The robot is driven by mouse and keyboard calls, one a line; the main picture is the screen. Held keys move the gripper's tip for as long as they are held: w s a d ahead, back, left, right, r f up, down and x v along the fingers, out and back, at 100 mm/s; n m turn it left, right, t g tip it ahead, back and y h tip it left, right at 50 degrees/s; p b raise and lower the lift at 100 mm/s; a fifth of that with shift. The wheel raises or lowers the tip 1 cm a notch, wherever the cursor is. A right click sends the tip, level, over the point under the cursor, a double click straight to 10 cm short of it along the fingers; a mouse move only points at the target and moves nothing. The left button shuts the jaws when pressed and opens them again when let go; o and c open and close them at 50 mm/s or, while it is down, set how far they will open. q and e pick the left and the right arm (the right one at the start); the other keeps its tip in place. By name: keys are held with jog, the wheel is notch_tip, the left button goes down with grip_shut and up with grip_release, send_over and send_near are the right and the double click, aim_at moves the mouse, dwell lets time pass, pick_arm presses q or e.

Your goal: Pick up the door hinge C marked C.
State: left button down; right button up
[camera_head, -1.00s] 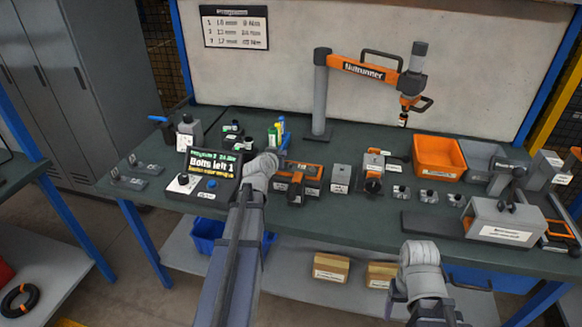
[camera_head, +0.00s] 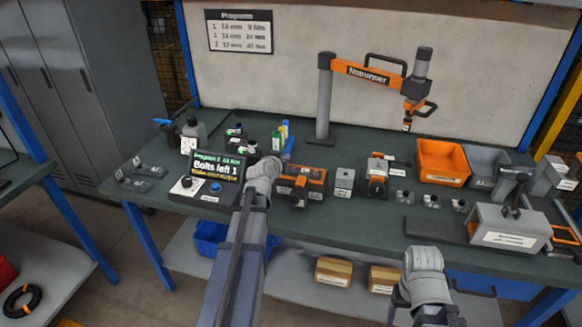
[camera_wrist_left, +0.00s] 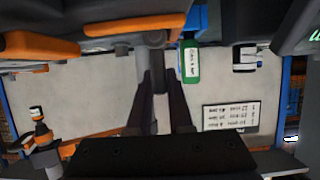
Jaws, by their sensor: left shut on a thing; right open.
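Two flat grey hinge-like pieces with small label tags lie at the left end of the table, a front one (camera_head: 132,184) and a rear one (camera_head: 150,170). Their letters are too small to read, so I cannot tell which is hinge C. My left gripper (camera_wrist_left: 160,88) is shut on a narrow dark grey piece between its fingers; I cannot tell what it is. In the head view my left wrist hides this gripper's fingertips, beside the control box with its display (camera_head: 218,166). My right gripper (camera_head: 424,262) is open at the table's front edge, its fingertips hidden.
An orange tool (camera_head: 302,180) sits just right of my left wrist. A nutrunner (camera_head: 375,75) stands behind. An orange bin (camera_head: 443,163) and a grey fixture (camera_head: 508,228) are at the right. Free tabletop (camera_head: 350,225) lies at front centre.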

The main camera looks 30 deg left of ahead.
pick_arm(q)
jog(key=shift+r, duration=0.15)
notch_tip(320, 180, up, 10)
jog(key=p, duration=1)
jog(key=shift+f, duration=0.25)
